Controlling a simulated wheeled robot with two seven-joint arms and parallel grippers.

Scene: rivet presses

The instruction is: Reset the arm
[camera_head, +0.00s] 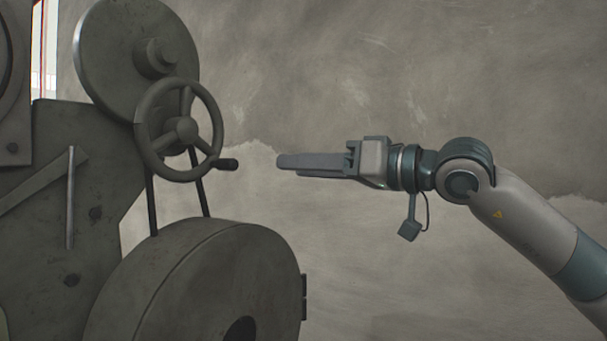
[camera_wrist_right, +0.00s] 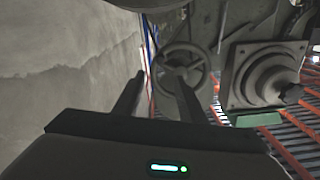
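My right gripper (camera_head: 283,162) comes in from the right in the head view and points left, held in the air. Its fingertips are a short way right of the handwheel's knob (camera_head: 226,164) and look apart from it. In the right wrist view its two fingers (camera_wrist_right: 159,78) are spread with nothing between them. The dark grey spoked handwheel (camera_head: 180,129) is on the machine at the left; it also shows beyond the fingers in the right wrist view (camera_wrist_right: 183,66). My left gripper is in neither view.
The grey press (camera_head: 75,210) fills the left of the head view, with a large round drum (camera_head: 205,285) below the handwheel. A plain stained wall (camera_head: 400,60) lies behind. A square machine plate (camera_wrist_right: 240,85) shows at right in the wrist view.

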